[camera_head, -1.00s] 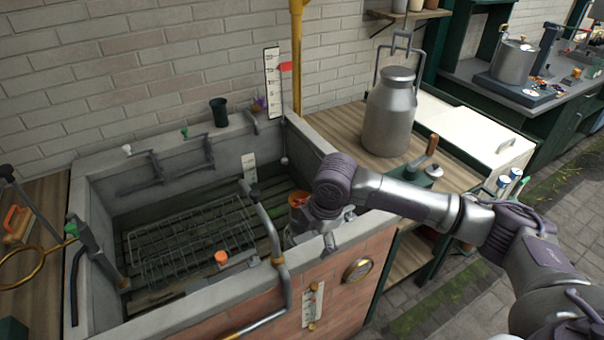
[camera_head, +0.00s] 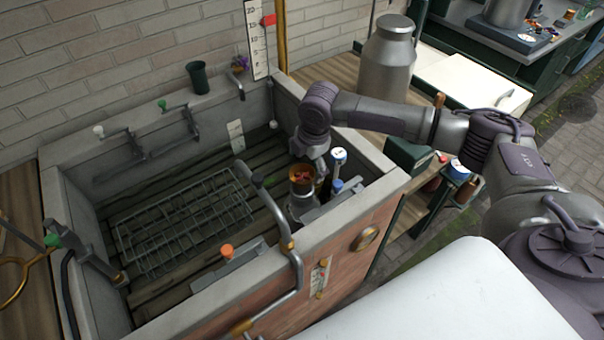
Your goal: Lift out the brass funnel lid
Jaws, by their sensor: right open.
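A small brass-coloured cup or funnel (camera_head: 302,180) with reddish bits inside sits in the right corner of the stone basin (camera_head: 80,234), on top of a grey metal piece (camera_head: 299,206). I take it for the brass funnel lid. My right arm reaches in from the right, and my right gripper (camera_head: 311,155) points down just above and behind the brass piece. The gripper is open; its fingertips are small and partly hidden, and I cannot tell whether they touch the brass. My left gripper is not in view.
A wire rack (camera_head: 188,222) lies on the basin's slatted floor. A bent pipe (camera_head: 276,215) rises at the front wall. A large milk can (camera_head: 388,58) stands behind my arm.

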